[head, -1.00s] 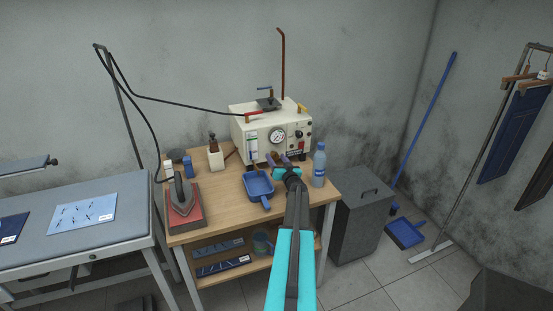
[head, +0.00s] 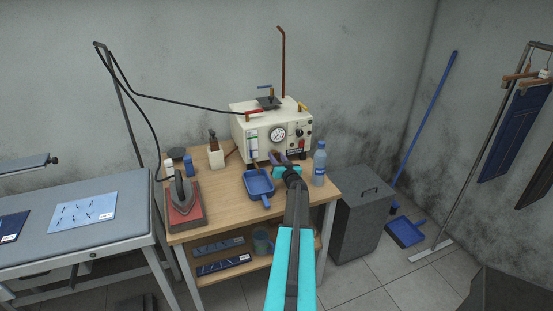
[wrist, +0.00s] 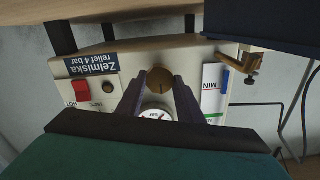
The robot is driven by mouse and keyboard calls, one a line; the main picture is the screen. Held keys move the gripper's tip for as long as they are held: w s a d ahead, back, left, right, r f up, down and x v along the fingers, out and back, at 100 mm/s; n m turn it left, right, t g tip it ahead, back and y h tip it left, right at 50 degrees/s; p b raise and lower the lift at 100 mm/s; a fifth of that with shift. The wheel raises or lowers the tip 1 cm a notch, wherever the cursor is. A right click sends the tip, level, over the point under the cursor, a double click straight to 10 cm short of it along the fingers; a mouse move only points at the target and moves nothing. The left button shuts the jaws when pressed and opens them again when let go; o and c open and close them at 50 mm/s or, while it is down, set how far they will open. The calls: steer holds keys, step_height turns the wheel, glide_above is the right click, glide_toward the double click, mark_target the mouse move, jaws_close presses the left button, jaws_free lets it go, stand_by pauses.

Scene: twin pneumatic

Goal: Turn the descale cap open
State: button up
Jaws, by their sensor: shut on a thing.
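The descale cap is a round brass knob (wrist: 160,80) low on the front of the cream boiler (head: 296,118). It shows in the wrist view, where the boiler front appears upside down, with a dark line across its face. My gripper (wrist: 162,84) is shut on the cap, one dark finger on each side. In the head view my gripper (head: 279,157) reaches the boiler front below the pressure gauge (head: 278,135), and the cap is mostly hidden there.
A blue scoop-like tray (head: 258,184) lies on the wooden table (head: 227,203) just left of my gripper. A water bottle (head: 319,165) stands close on the right. An iron (head: 181,195) rests on a red pad at the left. In the wrist view, a red switch (wrist: 81,91) sits beside the cap.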

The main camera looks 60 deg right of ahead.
steer(key=n+b, duration=0.7)
steer(key=n, duration=0.2)
steer(key=n+b, duration=0.7)
steer(key=n, duration=0.2)
steer(key=f+n+b, duration=0.1)
steer(key=n+b, duration=0.6)
steer(key=n, duration=0.2)
steer(key=shift+w+a, duration=0.15)
steer(key=shift+a, duration=0.05)
steer(key=n+b, duration=0.4)
steer(key=n, duration=0.1)
steer(key=shift+d, duration=0.1)
steer(key=shift+r+n+b, duration=0.1)
steer(key=shift+n+b, duration=1.2)
steer(key=shift+n, duration=0.5)
